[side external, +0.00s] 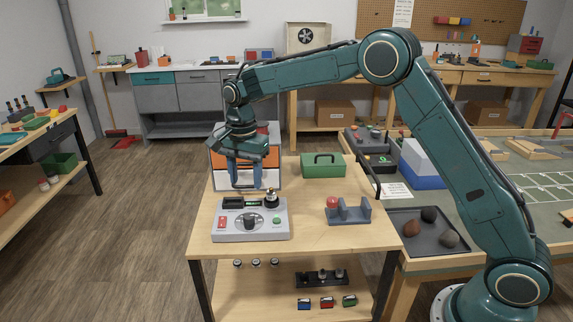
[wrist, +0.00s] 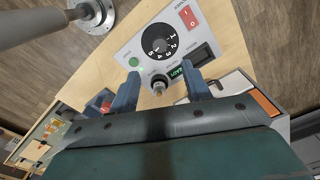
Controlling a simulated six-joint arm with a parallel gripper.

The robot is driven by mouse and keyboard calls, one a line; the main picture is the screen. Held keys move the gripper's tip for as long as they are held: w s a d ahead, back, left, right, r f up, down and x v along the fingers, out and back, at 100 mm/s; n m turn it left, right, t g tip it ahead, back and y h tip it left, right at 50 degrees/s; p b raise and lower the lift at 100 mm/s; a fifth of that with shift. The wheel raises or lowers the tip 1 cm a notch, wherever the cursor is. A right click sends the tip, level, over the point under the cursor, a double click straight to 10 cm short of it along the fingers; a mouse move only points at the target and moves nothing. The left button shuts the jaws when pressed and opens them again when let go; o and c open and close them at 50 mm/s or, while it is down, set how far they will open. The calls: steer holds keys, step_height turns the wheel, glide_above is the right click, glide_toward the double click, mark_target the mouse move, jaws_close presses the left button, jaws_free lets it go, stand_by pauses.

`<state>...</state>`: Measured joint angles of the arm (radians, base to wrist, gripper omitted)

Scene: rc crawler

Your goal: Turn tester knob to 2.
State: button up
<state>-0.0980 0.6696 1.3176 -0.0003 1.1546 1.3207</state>
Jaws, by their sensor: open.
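The tester (side external: 225,235) is a grey box on the small wooden table, and it also shows in the wrist view (wrist: 148,22). Its round black knob (wrist: 160,40) has white numbers around it and also shows in the side view (side external: 249,222). I cannot tell which number the knob points at. A red switch (wrist: 189,16), a green button (wrist: 134,62) and a lit display (wrist: 196,58) are around it. A dark round part with a metal tip (side external: 271,198) stands at the tester's back right. My gripper (side external: 247,186) is open and empty, above the tester's back edge, apart from the knob.
A white and orange drawer unit (side external: 231,178) stands behind the gripper. A green box (side external: 323,170) is at the back right. A grey-blue holder (side external: 349,213) with a red ball (side external: 333,202) is right of the tester. Bare tabletop lies between tester and holder.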

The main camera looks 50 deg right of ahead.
mark_target(249, 216)
step_height(249, 216, down, 11)
steer(key=shift+f, duration=0.1)
stand_by(0.4)
steer(key=c, duration=1)
